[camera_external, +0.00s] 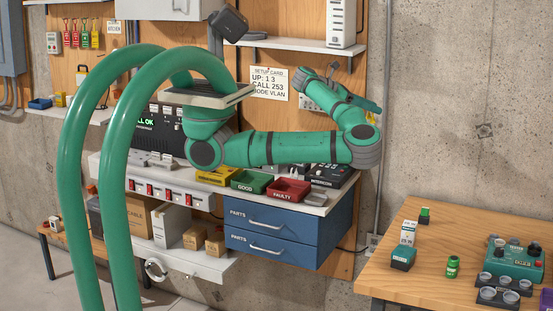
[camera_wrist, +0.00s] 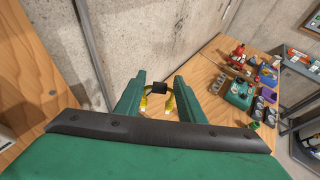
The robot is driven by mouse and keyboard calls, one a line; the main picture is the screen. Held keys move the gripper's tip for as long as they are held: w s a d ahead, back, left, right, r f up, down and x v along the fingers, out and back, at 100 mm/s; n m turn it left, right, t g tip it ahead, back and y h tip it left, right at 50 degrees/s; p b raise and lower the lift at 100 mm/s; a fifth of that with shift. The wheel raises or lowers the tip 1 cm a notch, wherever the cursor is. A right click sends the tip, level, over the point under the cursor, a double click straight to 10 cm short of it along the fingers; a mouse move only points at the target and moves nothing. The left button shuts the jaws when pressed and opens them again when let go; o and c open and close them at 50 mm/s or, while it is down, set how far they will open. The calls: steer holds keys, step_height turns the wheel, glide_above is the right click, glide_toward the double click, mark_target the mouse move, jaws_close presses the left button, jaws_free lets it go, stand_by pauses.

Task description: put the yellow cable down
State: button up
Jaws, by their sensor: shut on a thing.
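The yellow cable (camera_wrist: 168,104) hangs between the two fingers of my gripper (camera_wrist: 157,98) in the wrist view, with a black block (camera_wrist: 156,87) at its middle. My gripper is shut on it, fingers apart by the width of what it holds. In the external view my gripper (camera_external: 372,107) is raised in front of the bare concrete wall, right of the pegboard. Only a small bit of the yellow cable (camera_external: 371,117) shows there; the arm hides the rest.
A wooden table (camera_external: 395,288) stands at the lower right, with a teal box (camera_external: 515,262), a green can (camera_external: 452,266) and small boxes. A bench with a red bin (camera_external: 290,188), green bin (camera_external: 250,182) and blue drawers (camera_external: 268,238) lies below my arm.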

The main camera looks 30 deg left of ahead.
steer(key=s+d+f+m+g+h, duration=0.1)
steer(key=s+d+f+m+g, duration=0.3)
steer(key=s+d+f, duration=0.65)
steer(key=s+d+f+m+g+h, duration=0.1)
steer(key=s+d+f+m+g, duration=0.25)
steer(key=s+d+f, duration=0.75)
steer(key=shift+n, duration=0.25)
steer(key=shift+w+d+f, duration=0.85)
steer(key=shift+d+f, duration=0.85)
steer(key=shift+d, duration=0.95)
steer(key=shift+w+d+f, duration=0.85)
steer(key=shift+d+f, duration=0.85)
steer(key=shift+d, duration=1)
steer(key=shift+w+d+f, duration=0.85)
steer(key=shift+d+f, duration=0.85)
steer(key=shift+d, duration=0.95)
steer(key=shift+f, duration=0.1)
steer(key=o, duration=1)
